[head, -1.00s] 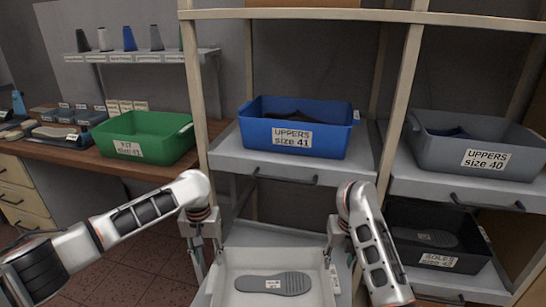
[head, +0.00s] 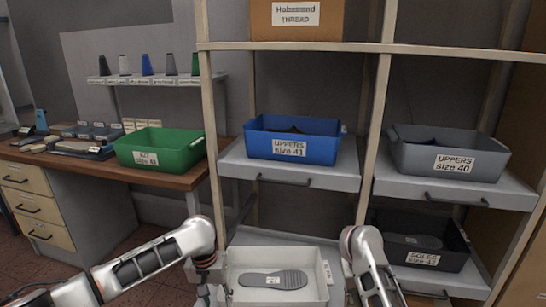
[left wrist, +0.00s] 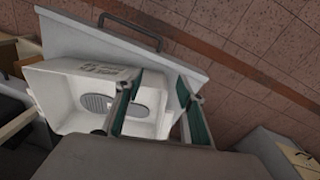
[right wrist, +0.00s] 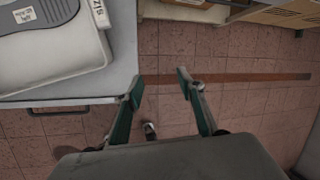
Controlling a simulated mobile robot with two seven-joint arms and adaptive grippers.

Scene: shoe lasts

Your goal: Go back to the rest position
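The white bin (head: 240,258) sits on a pulled-out lower shelf, with a grey sole (head: 274,279) lying in it. My left gripper (left wrist: 157,86) has its fingers spread. In the left wrist view the bin's side shows behind and between them; I cannot tell if they touch it. In the head view this gripper is mostly cut off at the bin's left. My right gripper (right wrist: 160,81) is open and empty over bare floor, to one side of the bin. In the head view its fingers are hidden or out of frame.
A blue uppers bin (head: 262,143) stands on the shelf above. At right are a grey uppers bin (head: 430,148) and a dark soles bin (head: 462,238). A green bin (head: 150,157) stands on the wooden bench (head: 195,179). Red-brown tiled floor (right wrist: 240,107) lies open beside the shelves.

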